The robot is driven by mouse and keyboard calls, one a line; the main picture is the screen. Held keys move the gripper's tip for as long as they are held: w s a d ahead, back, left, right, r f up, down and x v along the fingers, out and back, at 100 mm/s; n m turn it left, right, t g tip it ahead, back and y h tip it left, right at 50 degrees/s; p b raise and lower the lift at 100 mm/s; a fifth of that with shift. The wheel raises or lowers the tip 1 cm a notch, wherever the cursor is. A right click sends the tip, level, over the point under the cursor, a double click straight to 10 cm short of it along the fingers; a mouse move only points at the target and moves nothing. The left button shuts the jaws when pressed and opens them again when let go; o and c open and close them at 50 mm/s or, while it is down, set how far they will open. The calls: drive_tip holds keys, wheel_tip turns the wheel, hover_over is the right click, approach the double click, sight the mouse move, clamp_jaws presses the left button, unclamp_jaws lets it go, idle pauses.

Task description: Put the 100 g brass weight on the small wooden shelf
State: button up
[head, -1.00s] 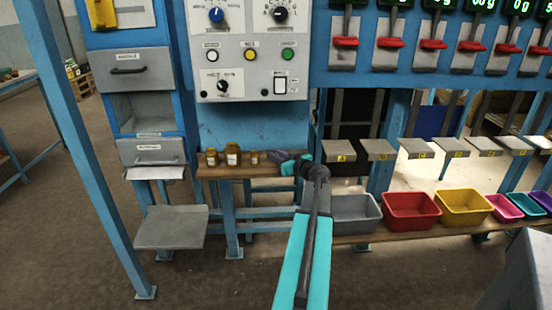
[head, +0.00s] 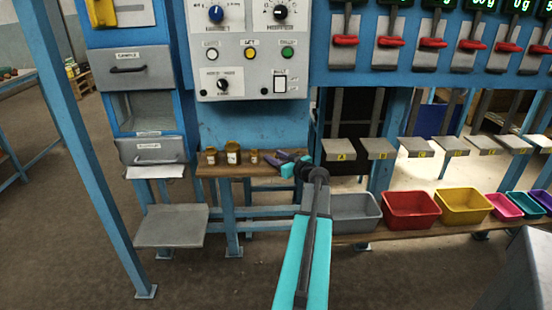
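The small wooden shelf (head: 235,171) stands below the control panel. Three brass weights stand upright on it in a row: a left one (head: 211,156), a middle one (head: 232,154) that looks largest, and a smaller right one (head: 254,157). Their labels are too small to read, so I cannot tell which is 100 g. My gripper (head: 272,156) is at the shelf's right end, just right of the smallest weight. Its dark fingers look spread, with nothing seen between them. Contact with the weight cannot be made out.
The control panel (head: 250,50) rises behind the shelf. A grey drawer unit (head: 148,68) and a low grey plate (head: 171,226) are left. Grey (head: 353,211), red (head: 410,209) and yellow (head: 463,206) bins stand on a bench at right, below several small grey plates.

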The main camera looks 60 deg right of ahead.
drive_tip(key=shift+r, duration=0.15)
drive_tip(key=shift+s+a, duration=0.1)
drive_tip(key=shift+s, duration=0.2)
drive_tip(key=b+v, duration=0.1)
drive_tip(key=v, duration=1)
drive_tip(key=shift+s+b, duration=0.15)
drive_tip(key=shift+b, duration=0.2)
idle(0.4)
